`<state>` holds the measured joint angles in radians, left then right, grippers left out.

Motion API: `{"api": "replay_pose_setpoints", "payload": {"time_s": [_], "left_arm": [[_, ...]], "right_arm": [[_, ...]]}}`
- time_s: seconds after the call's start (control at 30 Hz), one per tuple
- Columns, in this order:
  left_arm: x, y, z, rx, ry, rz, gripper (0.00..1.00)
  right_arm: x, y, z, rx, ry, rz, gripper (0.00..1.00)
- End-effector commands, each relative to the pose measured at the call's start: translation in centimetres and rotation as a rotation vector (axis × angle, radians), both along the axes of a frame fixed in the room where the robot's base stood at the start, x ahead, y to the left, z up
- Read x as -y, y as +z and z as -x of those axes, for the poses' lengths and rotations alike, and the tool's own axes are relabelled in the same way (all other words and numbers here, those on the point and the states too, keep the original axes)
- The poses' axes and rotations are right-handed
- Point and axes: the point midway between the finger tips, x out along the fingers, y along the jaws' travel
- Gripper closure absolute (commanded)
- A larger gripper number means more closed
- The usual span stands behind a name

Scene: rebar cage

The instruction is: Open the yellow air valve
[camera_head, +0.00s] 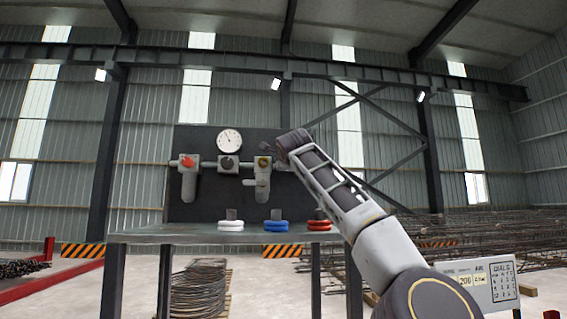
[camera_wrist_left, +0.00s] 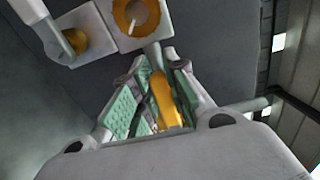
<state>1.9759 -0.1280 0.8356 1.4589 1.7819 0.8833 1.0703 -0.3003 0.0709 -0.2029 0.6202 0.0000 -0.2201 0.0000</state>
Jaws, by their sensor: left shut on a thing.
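The yellow valve handle (camera_wrist_left: 165,98) lies between the fingers of my left gripper (camera_wrist_left: 152,95) in the left wrist view, and the gripper is shut on it. A grey pipe runs from the handle to a white block with an orange ring (camera_wrist_left: 137,14). In the head view my arm reaches in from the lower right and its end (camera_head: 270,148) is at the panel, beside the block with the yellow face (camera_head: 263,162). The arm hides the handle there. My right gripper is not in view.
The dark panel (camera_head: 215,200) also carries a round gauge (camera_head: 229,141), a red knob (camera_head: 187,161) and a black knob (camera_head: 227,162). White (camera_head: 231,225), blue (camera_head: 276,226) and red (camera_head: 319,226) coils sit on the ledge below. A dial sign (camera_head: 488,282) stands at the lower right.

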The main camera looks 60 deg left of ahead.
Motion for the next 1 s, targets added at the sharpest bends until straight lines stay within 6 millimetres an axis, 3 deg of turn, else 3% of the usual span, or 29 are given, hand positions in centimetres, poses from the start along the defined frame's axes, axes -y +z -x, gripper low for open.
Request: {"api": "replay_pose_setpoints", "payload": {"time_s": [0.6,0.63,0.8,1.0], "left_arm": [[-0.1,-0.7,0.0,0.049,0.000,0.027,1.00],[-0.1,-0.7,0.0,0.049,0.000,0.027,0.83],[-0.1,-0.6,0.0,0.050,0.001,0.026,0.62],[0.0,-0.5,0.0,0.051,0.001,0.024,0.62]], "right_arm": [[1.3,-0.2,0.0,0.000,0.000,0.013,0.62],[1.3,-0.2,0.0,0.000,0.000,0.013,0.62],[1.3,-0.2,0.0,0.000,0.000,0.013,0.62],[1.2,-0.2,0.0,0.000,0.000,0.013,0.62]]}}
